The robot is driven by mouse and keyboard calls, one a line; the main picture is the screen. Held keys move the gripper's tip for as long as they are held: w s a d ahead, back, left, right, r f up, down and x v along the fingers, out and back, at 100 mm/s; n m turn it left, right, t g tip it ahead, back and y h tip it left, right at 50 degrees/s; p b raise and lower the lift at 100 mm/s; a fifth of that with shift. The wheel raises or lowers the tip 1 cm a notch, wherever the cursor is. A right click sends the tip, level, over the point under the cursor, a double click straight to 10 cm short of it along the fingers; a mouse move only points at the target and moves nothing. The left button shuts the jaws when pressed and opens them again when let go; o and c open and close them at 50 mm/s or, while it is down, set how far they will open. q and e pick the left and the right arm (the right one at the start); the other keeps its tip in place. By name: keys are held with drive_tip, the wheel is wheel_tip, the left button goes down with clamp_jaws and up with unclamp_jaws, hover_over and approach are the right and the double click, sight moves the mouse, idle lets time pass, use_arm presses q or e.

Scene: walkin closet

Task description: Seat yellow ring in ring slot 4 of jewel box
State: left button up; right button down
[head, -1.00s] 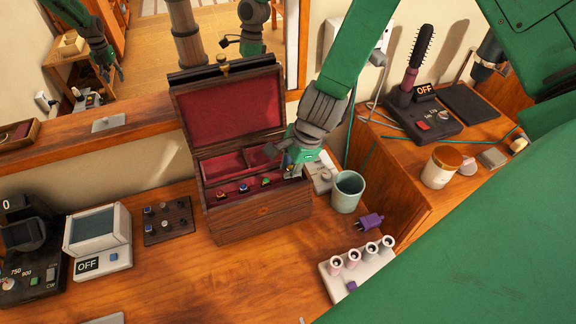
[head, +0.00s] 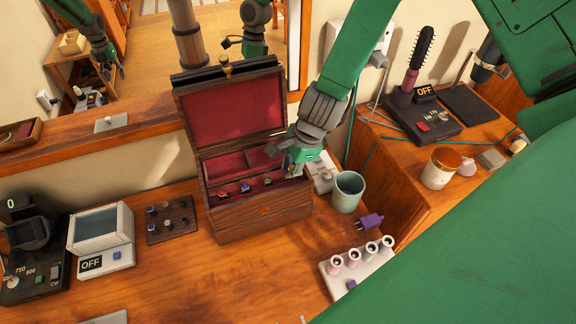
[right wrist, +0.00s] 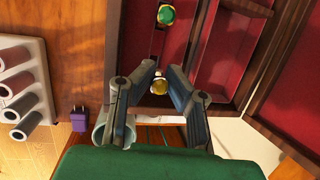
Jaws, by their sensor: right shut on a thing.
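The jewel box (head: 265,218) stands open on the wooden dresser, with red lining and its lid tilted back. A row along its front holds a red ring (head: 223,193), a blue ring (head: 246,187) and a green ring (head: 268,181). My right gripper (head: 293,168) is at the right end of this row. In the right wrist view its fingers (right wrist: 160,80) are shut on the yellow ring (right wrist: 160,87), in line with the green ring (right wrist: 167,15). The fingers hide the slot; I cannot tell whether the ring touches it. My left gripper shows directly in neither view.
A grey-green cup (head: 347,191) stands close to the box's right side, near a purple plug (head: 371,221). A white holder (head: 355,268) is in front. A dark knobbed board (head: 170,218) lies left of the box. A mirror stands behind.

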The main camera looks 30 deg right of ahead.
drive_tip(key=shift+a, duration=0.15)
drive_tip(key=shift+f+b, duration=0.5)
drive_tip(key=shift+f, duration=0.25)
idle(0.6)
idle(0.4)
drive_tip(key=shift+a+p, duration=0.1)
drive_tip(key=shift+p, duration=0.35)
drive_tip(key=shift+f, duration=0.25)
idle(0.5)
drive_tip(key=shift+s+f+b, duration=0.3)
drive_tip(key=shift+f+b, duration=0.05)
drive_tip(key=shift+b, duration=0.05)
idle(0.3)
